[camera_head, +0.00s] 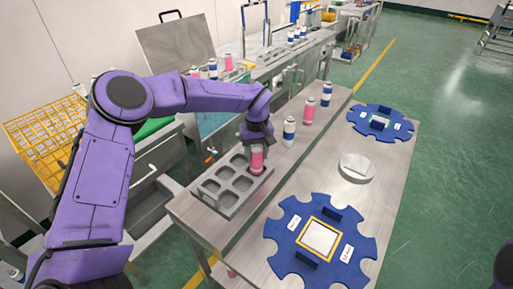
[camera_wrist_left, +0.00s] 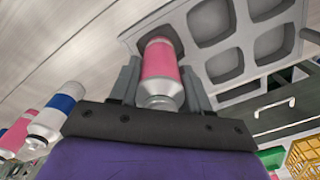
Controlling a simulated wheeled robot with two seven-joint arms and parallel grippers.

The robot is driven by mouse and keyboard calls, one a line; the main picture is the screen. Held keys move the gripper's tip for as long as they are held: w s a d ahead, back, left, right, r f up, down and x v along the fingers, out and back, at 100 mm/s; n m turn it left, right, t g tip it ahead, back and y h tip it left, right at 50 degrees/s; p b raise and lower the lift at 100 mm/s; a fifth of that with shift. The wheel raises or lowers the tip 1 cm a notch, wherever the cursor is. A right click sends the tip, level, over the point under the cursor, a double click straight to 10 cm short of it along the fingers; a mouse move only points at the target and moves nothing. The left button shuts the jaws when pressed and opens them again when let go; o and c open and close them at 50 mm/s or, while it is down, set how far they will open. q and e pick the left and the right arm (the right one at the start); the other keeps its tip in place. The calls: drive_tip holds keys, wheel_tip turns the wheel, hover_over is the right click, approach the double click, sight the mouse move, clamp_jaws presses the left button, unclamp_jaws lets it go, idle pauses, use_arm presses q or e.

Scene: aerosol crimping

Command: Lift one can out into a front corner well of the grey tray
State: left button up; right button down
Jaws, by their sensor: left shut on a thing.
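My left gripper (camera_head: 257,146) is shut on a pink can (camera_head: 257,160) with a silver top, upright at the right end of the grey tray (camera_head: 228,203). In the left wrist view the can (camera_wrist_left: 162,75) stands between the two fingers, its far end at a corner well of the tray (camera_wrist_left: 240,75). I cannot tell whether its base rests on the well floor. The other wells that show are empty.
A blue-and-white can (camera_head: 289,130), a pink can (camera_head: 309,110) and another blue-and-white can (camera_head: 326,94) stand in a row behind the tray. Blue notched discs (camera_head: 345,262) (camera_head: 400,131) and a round white-topped piece (camera_head: 356,167) lie on the lower table at right.

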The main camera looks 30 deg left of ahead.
use_arm(q)
drive_tip(key=shift+s, duration=0.2)
drive_tip(key=shift+f, duration=0.6)
drive_tip(key=o, duration=1.1)
wheel_tip(320, 180, up, 10)
drive_tip(key=shift+r+b, duration=0.25)
drive_tip(key=shift+b, duration=0.35)
